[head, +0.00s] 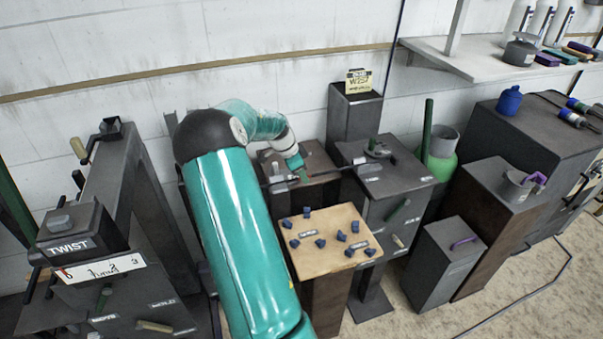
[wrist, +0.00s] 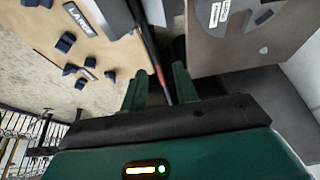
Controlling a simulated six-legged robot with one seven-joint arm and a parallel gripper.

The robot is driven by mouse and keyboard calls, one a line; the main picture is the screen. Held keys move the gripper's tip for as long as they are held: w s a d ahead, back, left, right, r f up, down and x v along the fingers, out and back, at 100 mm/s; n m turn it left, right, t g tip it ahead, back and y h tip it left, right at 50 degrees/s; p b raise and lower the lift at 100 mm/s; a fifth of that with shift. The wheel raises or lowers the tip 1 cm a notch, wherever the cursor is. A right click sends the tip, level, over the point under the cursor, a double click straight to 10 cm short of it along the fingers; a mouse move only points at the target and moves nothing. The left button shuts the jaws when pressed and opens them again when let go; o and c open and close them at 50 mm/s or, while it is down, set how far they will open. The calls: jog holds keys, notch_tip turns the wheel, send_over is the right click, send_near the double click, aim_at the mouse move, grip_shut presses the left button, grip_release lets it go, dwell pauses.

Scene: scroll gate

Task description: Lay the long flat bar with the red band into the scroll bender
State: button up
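A long, thin dark bar shows in the head view (head: 335,172). It runs from the brown-topped stand toward the dark cabinet on the right. In the wrist view the bar (wrist: 148,45) has a red band and passes between my two green fingers. My gripper (wrist: 159,82) is open, with a gap visible on each side of the bar. In the head view my gripper (head: 300,172) is low over the brown-topped stand. A round grey fixture (head: 378,150) on the dark cabinet may be the scroll bender; I cannot tell for sure.
A wooden-topped stand (head: 315,222) with several small dark blue pieces is in front of my gripper. A tall dark post (head: 353,112) with a yellow sign stands behind. A green cylinder (head: 440,160) and more dark pedestals are to the right. A TWIST station (head: 75,235) is at the left.

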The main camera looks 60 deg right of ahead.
jog(key=v, duration=1.3)
jog(key=shift+r, duration=0.4)
jog(key=shift+w+a, duration=0.15)
jog(key=w+a+r+n+t+y, duration=0.1)
jog(key=w+a+r+n+t, duration=0.2)
jog(key=a, duration=0.7)
jog(key=w+a+r+n+t, duration=0.1)
jog(key=a+r+n, duration=0.2)
jog(key=a+n, duration=0.45)
jog(key=w+a+r+n+t+y, duration=0.1)
jog(key=w+a+r+n+t, duration=0.15)
jog(key=a, duration=0.85)
jog(key=s+a+n, duration=0.4)
jog(key=a, duration=0.4)
jog(key=s+a+n+t, duration=0.1)
jog(key=s+a+n, duration=0.2)
jog(key=a+n, duration=0.2)
jog(key=s+a+n+t+y, duration=0.1)
jog(key=s+a+n, duration=0.3)
jog(key=a, duration=0.7)
jog(key=shift+s+a+r+n, duration=0.3)
jog(key=shift+s+a+n, duration=0.1)
jog(key=shift+n, duration=0.1)
